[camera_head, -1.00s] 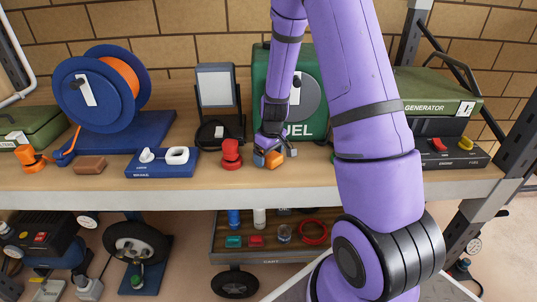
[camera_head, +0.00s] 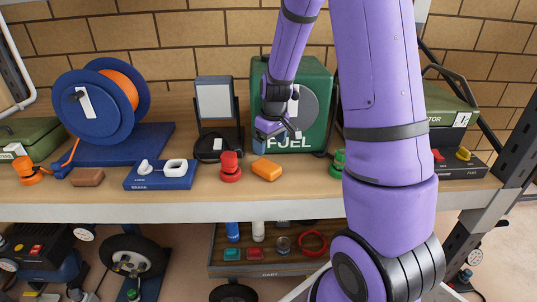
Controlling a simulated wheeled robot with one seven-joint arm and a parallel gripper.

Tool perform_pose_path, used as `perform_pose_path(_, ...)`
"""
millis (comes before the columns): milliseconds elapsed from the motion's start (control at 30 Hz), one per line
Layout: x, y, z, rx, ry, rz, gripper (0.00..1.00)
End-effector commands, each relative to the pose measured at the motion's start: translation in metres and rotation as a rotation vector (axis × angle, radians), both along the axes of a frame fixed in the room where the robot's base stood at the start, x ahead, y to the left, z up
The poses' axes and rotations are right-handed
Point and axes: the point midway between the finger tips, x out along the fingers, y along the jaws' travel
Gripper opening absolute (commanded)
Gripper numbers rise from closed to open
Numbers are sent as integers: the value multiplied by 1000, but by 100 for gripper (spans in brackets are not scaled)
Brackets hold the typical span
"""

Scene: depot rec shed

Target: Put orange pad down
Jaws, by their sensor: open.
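The orange pad (camera_head: 267,169) lies flat on the wooden bench top (camera_head: 225,195), near the front of the green fuel can (camera_head: 318,97). My gripper (camera_head: 276,131) is open and empty. It hangs above and just behind the pad, in front of the fuel can, with a visible gap between it and the pad. My arm crosses the right half of the view and hides part of the bench.
A red knob (camera_head: 231,168) stands just left of the pad. Further left are a blue brake box (camera_head: 160,176), a brown block (camera_head: 88,177) and a blue cable reel (camera_head: 100,105). A green knob (camera_head: 338,163) stands to the right. Bare bench lies in front of the pad.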

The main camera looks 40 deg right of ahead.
Motion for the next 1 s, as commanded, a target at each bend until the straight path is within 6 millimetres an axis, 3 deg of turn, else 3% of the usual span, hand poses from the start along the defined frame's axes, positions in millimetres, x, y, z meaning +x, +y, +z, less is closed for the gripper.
perform_pose_path(267,-3,1,24,0,-4,-1,89)
perform_pose_path(467,-19,22,66,4,-44,-15,89)
perform_pose_path(700,-63,61,136,13,-119,-50,89)
perform_pose_path(1000,-136,102,198,23,-208,-99,89)
